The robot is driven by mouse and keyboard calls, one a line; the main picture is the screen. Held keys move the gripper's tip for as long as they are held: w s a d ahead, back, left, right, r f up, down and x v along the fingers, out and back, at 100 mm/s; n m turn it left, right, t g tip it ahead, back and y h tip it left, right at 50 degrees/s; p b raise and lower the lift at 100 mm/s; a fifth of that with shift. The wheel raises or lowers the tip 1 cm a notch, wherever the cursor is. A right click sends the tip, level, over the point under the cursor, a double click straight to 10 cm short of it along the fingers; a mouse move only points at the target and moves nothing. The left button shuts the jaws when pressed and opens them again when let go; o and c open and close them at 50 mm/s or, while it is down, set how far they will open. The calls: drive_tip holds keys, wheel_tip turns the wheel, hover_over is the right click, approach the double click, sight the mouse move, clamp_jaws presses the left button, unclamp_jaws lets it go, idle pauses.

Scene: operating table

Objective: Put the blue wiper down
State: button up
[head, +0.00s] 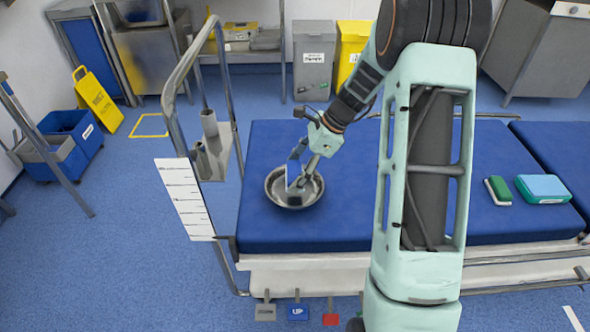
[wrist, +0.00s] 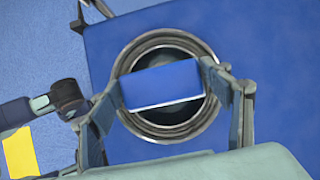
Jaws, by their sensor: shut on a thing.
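The blue wiper (wrist: 160,85) shows in the wrist view as a blue block with a pale lower edge, crosswise between the two fingers. My gripper (head: 302,160) is shut on it and points down. In the head view the wiper (head: 293,171) is tilted steeply, over a round metal bowl (head: 274,198). The bowl also shows in the wrist view (wrist: 165,136), behind the wiper. I cannot tell whether the wiper's lower end touches the bowl. The fingers hide part of the wiper.
The bowl stands on the blue operating table (head: 350,225), near its left end. A green and white block (head: 498,190) and a box with a light blue top (head: 543,187) lie farther right. A metal rail (head: 176,95) rises at the left end. Table surface right of the bowl is clear.

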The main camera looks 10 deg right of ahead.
sight(289, 171)
drive_tip(key=shift+f+b, duration=1.35)
drive_tip(key=shift+f, duration=0.65)
drive_tip(key=o, duration=1.2)
drive_tip(key=shift+r, duration=0.15)
wheel_tip(289, 171, up, 7)
drive_tip(key=p, duration=0.6)
drive_tip(key=shift+p, duration=0.4)
